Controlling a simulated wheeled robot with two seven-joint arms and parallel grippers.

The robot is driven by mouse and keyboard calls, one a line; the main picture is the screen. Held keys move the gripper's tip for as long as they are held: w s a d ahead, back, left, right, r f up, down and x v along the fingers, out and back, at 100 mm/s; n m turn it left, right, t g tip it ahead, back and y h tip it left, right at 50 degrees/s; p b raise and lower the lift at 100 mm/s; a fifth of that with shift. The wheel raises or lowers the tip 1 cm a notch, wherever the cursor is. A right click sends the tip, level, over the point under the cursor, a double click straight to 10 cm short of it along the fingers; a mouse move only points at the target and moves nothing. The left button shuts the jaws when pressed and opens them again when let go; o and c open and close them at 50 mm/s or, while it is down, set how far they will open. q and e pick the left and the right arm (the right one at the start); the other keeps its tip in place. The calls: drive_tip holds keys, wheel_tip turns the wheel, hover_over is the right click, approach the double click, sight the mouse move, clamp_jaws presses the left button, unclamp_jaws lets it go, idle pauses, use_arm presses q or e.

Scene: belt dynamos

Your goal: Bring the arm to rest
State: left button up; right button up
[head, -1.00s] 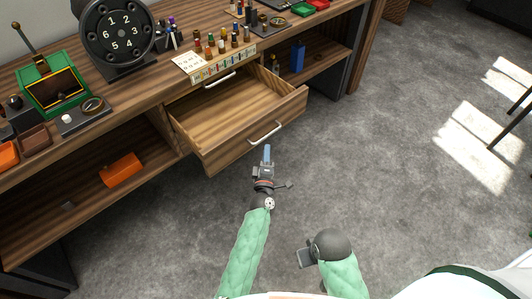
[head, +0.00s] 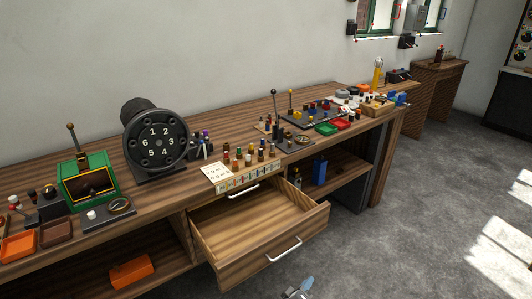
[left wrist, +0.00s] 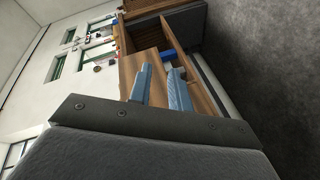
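My left gripper (head: 300,291) shows only at the bottom edge of the head view, in front of the open drawer. In the left wrist view its two blue fingers (left wrist: 162,78) stand apart with nothing between them. The drawer (head: 262,229) is pulled out of the bench and looks empty. My right arm and gripper are out of view.
The long wooden bench (head: 240,115) holds a dark numbered dial (head: 157,143), a green box with a lever (head: 88,185), small bottles and trays. An orange block (head: 131,271) lies on the lower shelf. The grey floor (head: 425,215) at right is clear.

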use_arm(q)
drive_tip(key=s+a+r+m+g+y, duration=0.2)
drive_tip(key=s+a+m+g+y, duration=0.25)
drive_tip(key=s+a, duration=0.75)
drive_tip(key=s+a+r+m+g+y, duration=0.1)
drive_tip(key=s+a+m+g+y, duration=0.2)
drive_tip(key=s+a+g, duration=0.6)
drive_tip(key=s+a+f+t, duration=0.1)
drive_tip(key=s+a+f, duration=0.2)
drive_tip(key=s+a, duration=0.5)
drive_tip(key=s, duration=0.4)
drive_tip(key=shift+a+f+t, duration=0.15)
drive_tip(key=shift+f+t, duration=0.2)
